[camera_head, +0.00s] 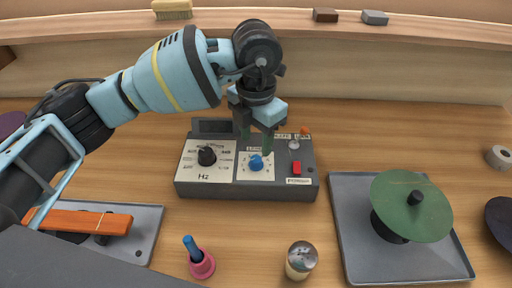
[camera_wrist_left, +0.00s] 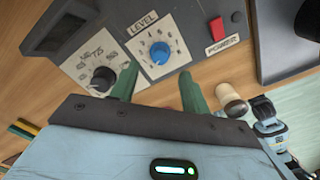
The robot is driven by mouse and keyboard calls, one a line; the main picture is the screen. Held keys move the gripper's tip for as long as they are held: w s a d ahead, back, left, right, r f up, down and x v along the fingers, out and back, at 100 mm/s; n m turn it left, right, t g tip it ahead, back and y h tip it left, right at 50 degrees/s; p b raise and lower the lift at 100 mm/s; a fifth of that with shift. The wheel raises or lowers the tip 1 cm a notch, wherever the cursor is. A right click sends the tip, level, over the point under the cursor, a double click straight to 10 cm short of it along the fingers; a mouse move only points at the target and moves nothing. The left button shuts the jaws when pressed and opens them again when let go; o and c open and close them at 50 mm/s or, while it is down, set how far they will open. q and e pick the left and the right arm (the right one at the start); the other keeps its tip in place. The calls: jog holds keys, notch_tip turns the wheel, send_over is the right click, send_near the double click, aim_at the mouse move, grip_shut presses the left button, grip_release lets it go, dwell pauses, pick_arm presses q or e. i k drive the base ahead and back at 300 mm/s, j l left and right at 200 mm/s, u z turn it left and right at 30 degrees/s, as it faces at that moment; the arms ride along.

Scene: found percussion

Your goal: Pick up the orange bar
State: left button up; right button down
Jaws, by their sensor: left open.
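The orange bar (camera_head: 80,220) lies across a grey tray (camera_head: 148,228) at the lower left in the head view, partly hidden by my left arm. My left gripper (camera_head: 255,148) points down over the grey control box (camera_head: 247,199), well to the right of the bar. In the left wrist view its green fingers (camera_wrist_left: 156,88) are apart and empty, with the blue level knob (camera_wrist_left: 160,53) beyond them. I cannot make out the orange bar surely in the left wrist view.
A pink cup (camera_head: 203,265) with a blue-topped stick and a metal-topped cylinder (camera_head: 300,262) stand at the front. A green disc (camera_head: 411,207) sits over a tray (camera_head: 352,228) at right. A shelf (camera_head: 250,20) runs along the back, holding a brush (camera_head: 172,10) and blocks.

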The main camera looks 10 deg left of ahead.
aim_at(64, 220)
jog(key=k, duration=1)
